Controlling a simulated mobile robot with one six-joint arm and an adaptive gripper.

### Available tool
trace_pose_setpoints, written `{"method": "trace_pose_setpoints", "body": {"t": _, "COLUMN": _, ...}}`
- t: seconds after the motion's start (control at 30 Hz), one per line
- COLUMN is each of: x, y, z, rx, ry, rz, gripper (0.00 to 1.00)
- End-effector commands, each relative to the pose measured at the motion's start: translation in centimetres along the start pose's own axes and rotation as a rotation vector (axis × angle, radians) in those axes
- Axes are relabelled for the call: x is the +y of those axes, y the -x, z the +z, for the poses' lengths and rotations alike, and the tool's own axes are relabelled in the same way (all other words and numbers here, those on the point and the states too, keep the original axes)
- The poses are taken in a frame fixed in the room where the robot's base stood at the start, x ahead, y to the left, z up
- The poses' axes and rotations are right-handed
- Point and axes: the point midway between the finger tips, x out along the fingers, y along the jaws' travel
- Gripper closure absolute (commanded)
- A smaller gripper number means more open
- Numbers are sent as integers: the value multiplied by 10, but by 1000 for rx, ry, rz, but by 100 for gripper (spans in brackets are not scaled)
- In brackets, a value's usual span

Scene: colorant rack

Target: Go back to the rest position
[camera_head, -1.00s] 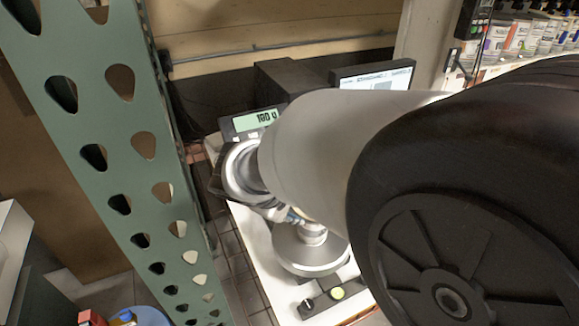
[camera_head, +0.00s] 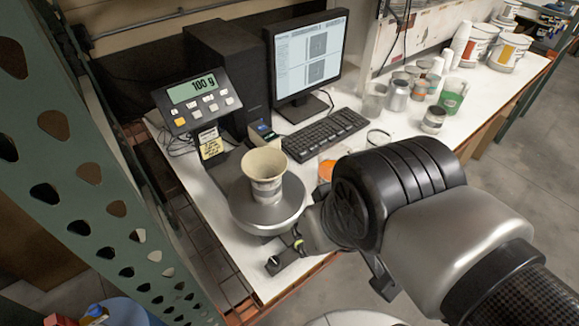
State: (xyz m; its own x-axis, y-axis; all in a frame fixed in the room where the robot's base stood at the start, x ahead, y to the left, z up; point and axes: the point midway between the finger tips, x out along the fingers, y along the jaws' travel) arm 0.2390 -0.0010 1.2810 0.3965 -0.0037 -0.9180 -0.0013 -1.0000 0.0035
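My arm reaches in from the lower right, over the front edge of the white bench. The scale display (camera_head: 196,100) reads 100 g.
A monitor (camera_head: 306,62) and keyboard (camera_head: 326,136) stand behind the scale. An orange-filled container (camera_head: 326,170) is close behind my wrist. Several cans and cups, including a green one (camera_head: 452,96), stand at the right back. A green perforated rack post (camera_head: 80,180) rises at left.

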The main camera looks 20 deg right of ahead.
Motion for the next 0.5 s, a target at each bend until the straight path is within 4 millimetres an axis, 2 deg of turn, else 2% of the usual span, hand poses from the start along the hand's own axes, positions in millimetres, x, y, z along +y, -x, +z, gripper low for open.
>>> {"method": "trace_pose_setpoints", "body": {"t": 0.3, "x": 0, "y": -2, "z": 1, "rx": 1, "ry": -3, "rz": -2, "gripper": 72}}
{"method": "trace_pose_setpoints", "body": {"t": 0.37, "x": 0, "y": -6, "z": 3, "rx": 1, "ry": -3, "rz": -2, "gripper": 72}}
{"method": "trace_pose_setpoints", "body": {"t": 0.5, "x": 0, "y": -29, "z": 13, "rx": 1, "ry": -2, "rz": -2, "gripper": 72}}
